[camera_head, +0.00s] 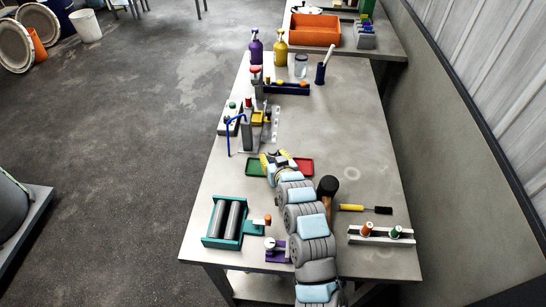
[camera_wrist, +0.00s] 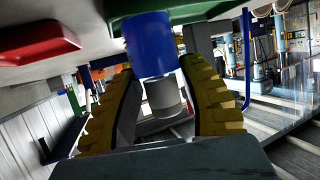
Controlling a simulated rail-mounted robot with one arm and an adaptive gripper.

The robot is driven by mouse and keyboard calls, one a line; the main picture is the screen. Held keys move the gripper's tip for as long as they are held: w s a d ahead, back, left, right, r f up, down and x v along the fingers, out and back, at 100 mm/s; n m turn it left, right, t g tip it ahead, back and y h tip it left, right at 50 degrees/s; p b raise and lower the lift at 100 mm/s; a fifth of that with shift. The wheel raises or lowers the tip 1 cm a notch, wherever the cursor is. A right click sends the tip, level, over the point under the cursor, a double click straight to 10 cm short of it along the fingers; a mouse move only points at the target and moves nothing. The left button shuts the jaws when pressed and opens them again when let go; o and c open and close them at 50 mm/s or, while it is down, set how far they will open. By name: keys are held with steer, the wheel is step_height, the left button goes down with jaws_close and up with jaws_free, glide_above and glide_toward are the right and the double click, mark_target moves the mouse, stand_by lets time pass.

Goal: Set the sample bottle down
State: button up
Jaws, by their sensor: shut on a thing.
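My gripper (camera_head: 276,159) is over the middle of the long table, between a green tray (camera_head: 255,167) and a red tray (camera_head: 303,166). In the wrist view its yellow-and-black fingers (camera_wrist: 155,75) are closed around the sample bottle (camera_wrist: 163,95). The bottle has a blue part (camera_wrist: 151,42) and a grey, partly see-through part. The red tray (camera_wrist: 35,32) and the green tray (camera_wrist: 185,10) also show there, at the top edge. I cannot make out the bottle in the head view, and whether it touches a surface is unclear.
A press-like device (camera_head: 249,125) with a blue lever stands beyond the trays. A teal roller unit (camera_head: 228,222) stands left. The table's right middle (camera_head: 345,125) is clear.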

steer(key=o, duration=1.1)
steer(key=shift+f, duration=0.1)
steer(key=shift+o, duration=0.2)
steer(key=shift+s+d+r, duration=0.2)
steer(key=shift+s+r, duration=0.15)
steer(key=p+v, duration=0.3)
steer(key=v, duration=0.8)
steer(key=shift+s+r, duration=0.1)
steer(key=shift+s, duration=0.05)
